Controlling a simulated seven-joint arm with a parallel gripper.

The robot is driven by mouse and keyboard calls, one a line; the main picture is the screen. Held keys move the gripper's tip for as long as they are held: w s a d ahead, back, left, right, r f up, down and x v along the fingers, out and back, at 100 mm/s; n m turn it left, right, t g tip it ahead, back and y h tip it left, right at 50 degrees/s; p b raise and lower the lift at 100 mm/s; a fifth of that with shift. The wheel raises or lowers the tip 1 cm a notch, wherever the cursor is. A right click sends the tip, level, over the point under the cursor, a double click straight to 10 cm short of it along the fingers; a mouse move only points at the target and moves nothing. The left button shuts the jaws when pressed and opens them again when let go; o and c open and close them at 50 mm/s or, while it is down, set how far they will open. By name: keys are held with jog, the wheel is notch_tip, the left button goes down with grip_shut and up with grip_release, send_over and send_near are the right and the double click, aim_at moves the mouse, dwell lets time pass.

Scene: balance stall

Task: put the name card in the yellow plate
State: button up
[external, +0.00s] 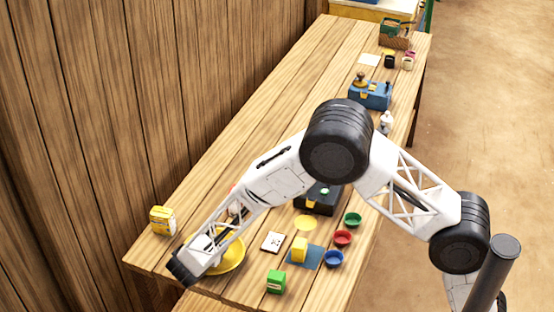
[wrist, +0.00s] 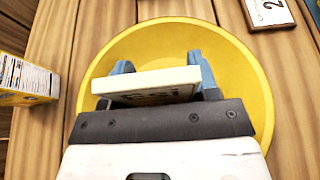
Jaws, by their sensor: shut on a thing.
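The name card (wrist: 150,84), a white slab with dark marks on its face, is held in my gripper (wrist: 161,72). The blue-grey fingers are at its two ends in the wrist view. The yellow plate (wrist: 256,75) lies below the card and the gripper; its round rim shows around them. I cannot tell whether the card touches the plate. In the external view the yellow plate (external: 236,262) is at the near left of the table, partly covered by my arm. The fingers are not clear there.
A yellow box (external: 162,220) stands left of the plate. A white numbered tile (external: 273,242) lies right of it. A yellow block (external: 299,249) on a blue mat, a green box (external: 276,281) and small coloured bowls (external: 342,238) are further right. A wooden wall runs along the left.

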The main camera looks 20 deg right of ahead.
jog(key=o, duration=1)
jog(key=shift+r, duration=0.1)
notch_tip(320, 180, up, 7)
dwell(0.5)
dwell(0.7)
